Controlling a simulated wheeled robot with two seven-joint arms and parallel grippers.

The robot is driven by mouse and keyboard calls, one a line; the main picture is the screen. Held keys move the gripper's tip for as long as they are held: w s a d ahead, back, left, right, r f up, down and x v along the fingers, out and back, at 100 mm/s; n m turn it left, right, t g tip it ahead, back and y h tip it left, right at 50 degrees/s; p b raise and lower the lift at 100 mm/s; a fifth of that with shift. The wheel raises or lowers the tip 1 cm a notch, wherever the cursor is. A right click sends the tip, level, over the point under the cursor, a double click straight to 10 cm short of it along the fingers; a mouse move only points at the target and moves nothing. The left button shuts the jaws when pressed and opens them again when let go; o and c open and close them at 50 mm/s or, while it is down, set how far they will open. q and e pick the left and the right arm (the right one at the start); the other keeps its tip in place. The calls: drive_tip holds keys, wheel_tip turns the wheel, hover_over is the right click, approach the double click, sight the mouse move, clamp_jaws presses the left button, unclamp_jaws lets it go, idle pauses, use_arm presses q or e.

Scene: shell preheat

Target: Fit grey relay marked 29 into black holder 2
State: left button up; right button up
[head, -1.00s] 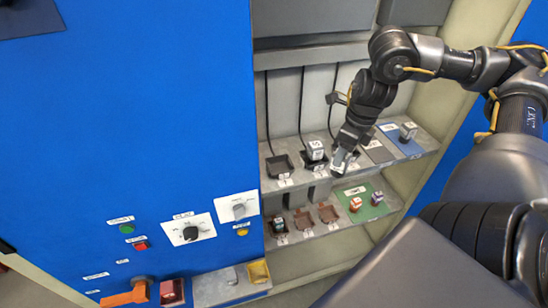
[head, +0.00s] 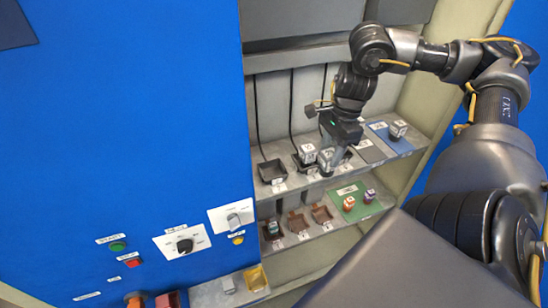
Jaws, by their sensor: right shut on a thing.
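My right gripper (head: 327,155) is shut on a small grey relay (head: 326,162) just above the front of the upper shelf. Its marking is too small to read. Another grey block-shaped relay (head: 307,152) stands in the middle black holder (head: 297,161), just left of the gripper. The left black holder (head: 272,171) is empty. A third black holder (head: 347,157) is partly hidden behind the gripper and the held relay. The number labels on the shelf edge are hard to read. My left gripper is not in view.
The lower shelf has brown holders (head: 298,222), one filled, and a green pad (head: 370,208) with two small relays. A blue panel (head: 120,130) with controls stands left.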

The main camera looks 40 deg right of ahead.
drive_tip(key=w+a, duration=0.1)
drive_tip(key=w, duration=0.1)
drive_tip(key=w+a+b, duration=0.1)
drive_tip(key=w, duration=0.2)
drive_tip(key=w+a, duration=0.1)
drive_tip(key=w, duration=0.1)
drive_tip(key=shift+w+a+f, duration=0.25)
drive_tip(key=shift+a, duration=0.1)
drive_tip(key=w+a, duration=0.3)
drive_tip(key=w, duration=0.4)
drive_tip(key=shift+s+a+f+p, duration=0.1)
drive_tip(key=shift+f+p, duration=0.05)
drive_tip(key=shift+f, duration=1.35)
drive_tip(key=shift+a+f+p, duration=0.1)
drive_tip(key=shift+f+p, duration=0.05)
drive_tip(key=shift+f, duration=1.45)
drive_tip(key=shift+w+f, duration=0.2)
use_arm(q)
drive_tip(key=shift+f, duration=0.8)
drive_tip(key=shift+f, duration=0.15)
use_arm(e)
drive_tip(key=shift+f, duration=0.1)
